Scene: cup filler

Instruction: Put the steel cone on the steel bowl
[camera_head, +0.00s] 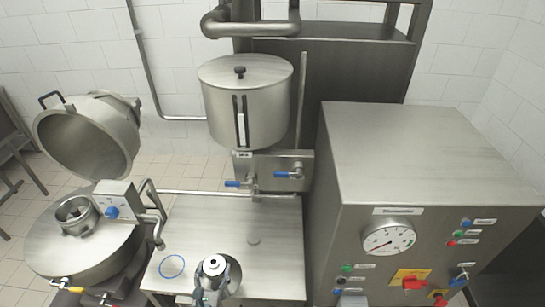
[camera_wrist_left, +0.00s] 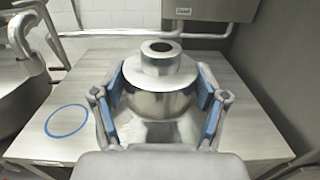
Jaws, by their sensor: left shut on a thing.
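The steel cone (camera_head: 213,264) is a grey hat-like piece with a dark round hole at its top; it also shows in the left wrist view (camera_wrist_left: 158,66). My left gripper (camera_head: 210,288) has its blue-padded fingers on both sides of the cone (camera_wrist_left: 160,90) and is shut on it. The steel bowl (camera_head: 234,276) shows as a shiny rounded body below the cone, partly hidden by cone and gripper; it shows in the left wrist view (camera_wrist_left: 158,103). I cannot tell whether the cone touches the bowl. My right gripper is out of view.
A steel table (camera_head: 215,215) carries a blue ring mark (camera_head: 171,267), with bare surface around it. A lidded steel hopper (camera_head: 245,110) with blue-handled valves stands behind. A control cabinet (camera_head: 420,190) is at the right, and a large round vessel (camera_head: 75,250) at the left.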

